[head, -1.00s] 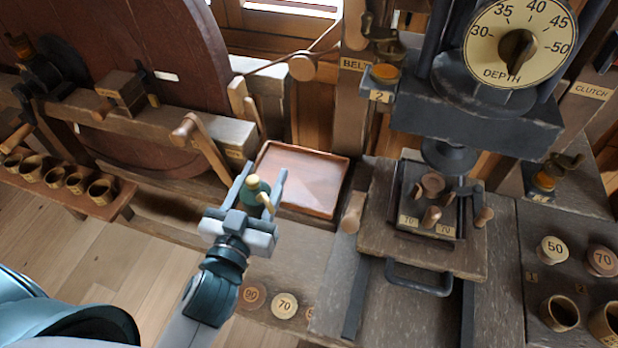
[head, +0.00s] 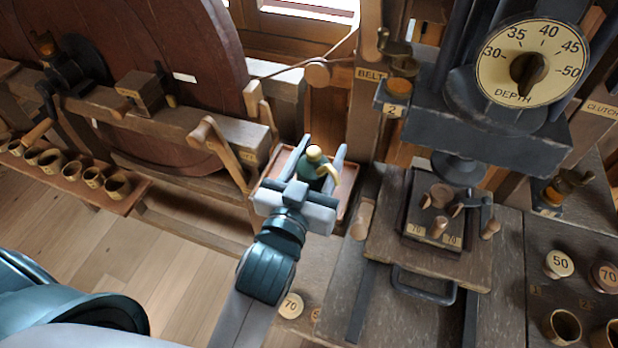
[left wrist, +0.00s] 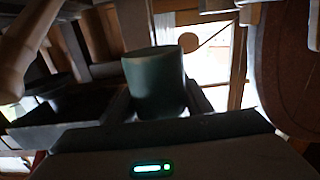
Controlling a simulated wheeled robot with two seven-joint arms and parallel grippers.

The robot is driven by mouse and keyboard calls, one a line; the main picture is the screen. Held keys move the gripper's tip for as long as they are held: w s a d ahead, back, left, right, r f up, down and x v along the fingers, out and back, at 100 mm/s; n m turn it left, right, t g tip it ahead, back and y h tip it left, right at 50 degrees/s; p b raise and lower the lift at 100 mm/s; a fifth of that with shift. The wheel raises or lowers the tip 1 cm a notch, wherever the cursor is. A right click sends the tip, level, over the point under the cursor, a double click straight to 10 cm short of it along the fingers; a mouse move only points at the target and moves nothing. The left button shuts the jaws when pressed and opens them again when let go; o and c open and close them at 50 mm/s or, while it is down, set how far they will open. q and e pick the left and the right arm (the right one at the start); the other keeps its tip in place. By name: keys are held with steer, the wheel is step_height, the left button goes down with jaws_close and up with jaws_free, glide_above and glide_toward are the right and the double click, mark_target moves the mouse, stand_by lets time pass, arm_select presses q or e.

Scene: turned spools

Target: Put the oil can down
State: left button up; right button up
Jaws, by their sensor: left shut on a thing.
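The oil can (head: 310,172) is a small dark green can with a cream knob on top and a tan spout to the right. My left gripper (head: 321,165) is shut on it, one finger on each side. In the head view the can is in front of the reddish-brown tray (head: 274,172), whose middle is hidden by the gripper; I cannot tell whether the can touches it. In the left wrist view the can (left wrist: 155,82) stands as a green cylinder between the fingers. My right gripper is not in view.
A wooden lever (head: 222,150) stands left of the tray and a wooden handle (head: 362,217) is close on its right. The drill press table (head: 400,262) with a clamped fixture is further right. Several wooden cups stand on a shelf (head: 128,193) at far left.

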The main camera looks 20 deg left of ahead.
arm_select(q)
steer(key=shift+a, duration=0.1)
steer(key=shift+f, duration=0.1)
steer(key=w+a+f, duration=0.1)
steer(key=w+f, duration=0.1)
steer(key=w, duration=0.1)
steer(key=w+a+f, duration=0.1)
steer(key=w+f, duration=0.1)
steer(key=w, duration=0.2)
steer(key=w+f, duration=0.3)
steer(key=w, duration=0.1)
steer(key=shift+w+a, duration=0.2)
steer(key=shift+a, duration=0.2)
steer(key=shift+r, duration=0.1)
steer(key=shift+f+p, duration=0.35)
steer(key=shift+f, duration=1.65)
